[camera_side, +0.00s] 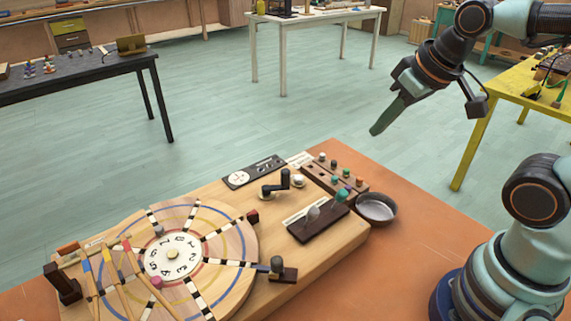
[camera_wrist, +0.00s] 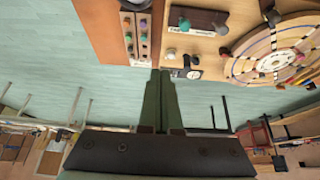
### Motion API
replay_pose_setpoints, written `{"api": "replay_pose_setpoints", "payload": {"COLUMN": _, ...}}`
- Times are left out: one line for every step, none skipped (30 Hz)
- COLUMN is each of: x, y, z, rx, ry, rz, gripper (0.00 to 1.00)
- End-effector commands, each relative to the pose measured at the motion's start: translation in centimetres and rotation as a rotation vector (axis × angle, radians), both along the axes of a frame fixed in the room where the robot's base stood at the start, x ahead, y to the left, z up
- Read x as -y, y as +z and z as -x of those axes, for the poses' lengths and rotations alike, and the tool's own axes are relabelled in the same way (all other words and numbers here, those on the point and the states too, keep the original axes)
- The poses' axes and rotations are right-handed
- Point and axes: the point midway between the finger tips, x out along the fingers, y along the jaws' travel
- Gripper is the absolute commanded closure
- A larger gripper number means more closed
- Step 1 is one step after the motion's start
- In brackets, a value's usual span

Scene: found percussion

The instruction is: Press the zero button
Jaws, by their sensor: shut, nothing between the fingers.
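My gripper (camera_side: 377,130) is shut and empty, high above the floor past the back right of the wooden board (camera_side: 345,240). In the wrist view its green fingers (camera_wrist: 160,73) lie together, with the board beyond them. A small white round button (camera_side: 298,180) sits on the board beside a black crank (camera_side: 278,185). I cannot read a zero label on any button. My gripper touches nothing.
A large numbered wooden wheel (camera_side: 215,235) with mallets across it fills the board's left. A peg block (camera_side: 318,172), a dark block with a grey lever (camera_side: 318,222) and a metal bowl (camera_side: 376,208) are at the right. Air around my gripper is clear.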

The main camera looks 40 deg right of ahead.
Motion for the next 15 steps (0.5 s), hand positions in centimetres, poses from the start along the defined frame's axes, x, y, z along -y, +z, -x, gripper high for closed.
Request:
{"api": "replay_pose_setpoints", "payload": {"x": 0.0, "y": 0.0, "z": 0.0, "rx": 0.0, "ry": 0.0, "rz": 0.0, "gripper": 1.0}}
{"api": "replay_pose_setpoints", "payload": {"x": 0.0, "y": 0.0, "z": 0.0, "rx": 0.0, "ry": 0.0, "rz": 0.0, "gripper": 1.0}}
{"api": "replay_pose_setpoints", "payload": {"x": 0.0, "y": 0.0, "z": 0.0, "rx": 0.0, "ry": 0.0, "rz": 0.0, "gripper": 1.0}}
{"api": "replay_pose_setpoints", "payload": {"x": 0.0, "y": 0.0, "z": 0.0, "rx": 0.0, "ry": 0.0, "rz": 0.0, "gripper": 1.0}}
{"api": "replay_pose_setpoints", "payload": {"x": 0.0, "y": 0.0, "z": 0.0, "rx": 0.0, "ry": 0.0, "rz": 0.0, "gripper": 1.0}}
{"api": "replay_pose_setpoints", "payload": {"x": 0.0, "y": 0.0, "z": 0.0, "rx": 0.0, "ry": 0.0, "rz": 0.0, "gripper": 1.0}}
{"api": "replay_pose_setpoints", "payload": {"x": 0.0, "y": 0.0, "z": 0.0, "rx": 0.0, "ry": 0.0, "rz": 0.0, "gripper": 1.0}}
{"api": "replay_pose_setpoints", "payload": {"x": 0.0, "y": 0.0, "z": 0.0, "rx": 0.0, "ry": 0.0, "rz": 0.0, "gripper": 1.0}}
{"api": "replay_pose_setpoints", "payload": {"x": 0.0, "y": 0.0, "z": 0.0, "rx": 0.0, "ry": 0.0, "rz": 0.0, "gripper": 1.0}}
{"api": "replay_pose_setpoints", "payload": {"x": 0.0, "y": 0.0, "z": 0.0, "rx": 0.0, "ry": 0.0, "rz": 0.0, "gripper": 1.0}}
{"api": "replay_pose_setpoints", "payload": {"x": 0.0, "y": 0.0, "z": -0.1, "rx": 0.001, "ry": -0.002, "rz": -0.001, "gripper": 1.0}}
{"api": "replay_pose_setpoints", "payload": {"x": 0.0, "y": -0.1, "z": -0.2, "rx": 0.002, "ry": -0.006, "rz": -0.004, "gripper": 1.0}}
{"api": "replay_pose_setpoints", "payload": {"x": -0.1, "y": -0.1, "z": -0.4, "rx": 0.004, "ry": -0.011, "rz": -0.007, "gripper": 1.0}}
{"api": "replay_pose_setpoints", "payload": {"x": -0.1, "y": -0.2, "z": -0.6, "rx": 0.008, "ry": -0.018, "rz": -0.012, "gripper": 1.0}}
{"api": "replay_pose_setpoints", "payload": {"x": -0.2, "y": -0.3, "z": -1.1, "rx": 0.013, "ry": -0.031, "rz": -0.02, "gripper": 1.0}}
